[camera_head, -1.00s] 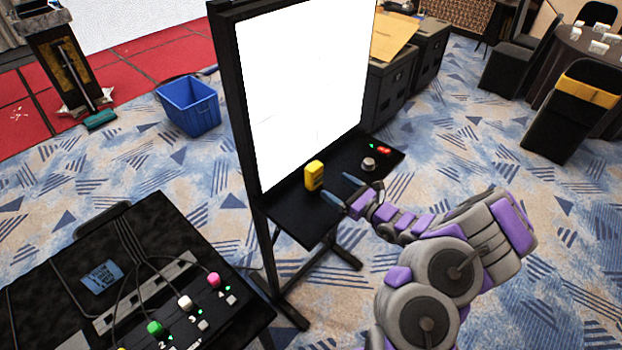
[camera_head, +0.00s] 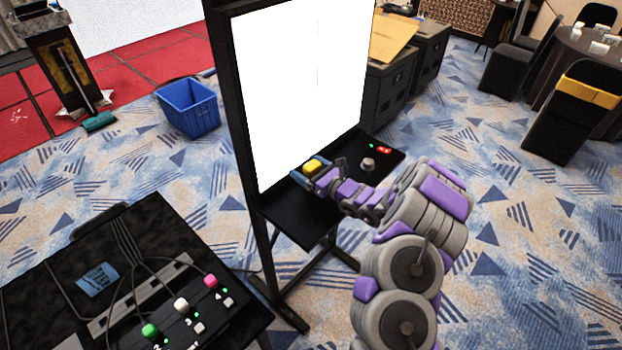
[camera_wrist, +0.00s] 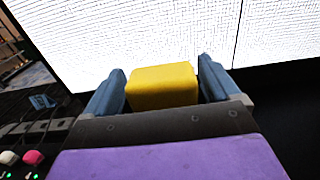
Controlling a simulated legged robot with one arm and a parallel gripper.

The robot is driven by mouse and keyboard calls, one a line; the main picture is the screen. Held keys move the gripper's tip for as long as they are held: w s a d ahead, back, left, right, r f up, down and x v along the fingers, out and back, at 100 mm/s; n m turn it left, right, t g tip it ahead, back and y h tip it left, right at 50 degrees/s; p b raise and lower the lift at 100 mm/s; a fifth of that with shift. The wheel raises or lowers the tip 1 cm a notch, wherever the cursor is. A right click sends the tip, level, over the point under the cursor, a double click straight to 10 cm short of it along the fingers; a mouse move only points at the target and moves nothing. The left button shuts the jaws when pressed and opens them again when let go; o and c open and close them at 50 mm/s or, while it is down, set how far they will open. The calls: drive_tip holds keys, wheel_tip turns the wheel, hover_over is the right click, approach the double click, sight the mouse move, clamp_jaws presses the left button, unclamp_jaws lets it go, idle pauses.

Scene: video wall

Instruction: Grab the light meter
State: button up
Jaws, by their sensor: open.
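The light meter is a small yellow block (camera_head: 312,165) standing on the black shelf (camera_head: 290,215) below the lit white screen. In the wrist view the yellow block (camera_wrist: 162,86) sits between the two blue fingers. My gripper (camera_head: 309,176) is open around it, with one finger on each side; it also shows in the wrist view (camera_wrist: 160,90). A gap shows on each side of the block in the wrist view. The block's lower part is hidden behind my gripper.
The white screen (camera_head: 305,90) rises right behind the block. A grey knob (camera_head: 367,164) and a red button (camera_head: 384,150) are on the shelf's right part. A black table (camera_head: 130,260) with coloured buttons is at the lower left. A blue bin (camera_head: 188,108) stands on the floor.

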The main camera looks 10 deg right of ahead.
drive_tip(key=shift+w+d, duration=0.1)
drive_tip(key=shift+d, duration=0.2)
drive_tip(key=shift+a, duration=0.3)
drive_tip(key=c, duration=0.7)
drive_tip(key=shift+d, duration=0.15)
drive_tip(key=c, duration=0.5)
drive_tip(key=shift+c, duration=0.3)
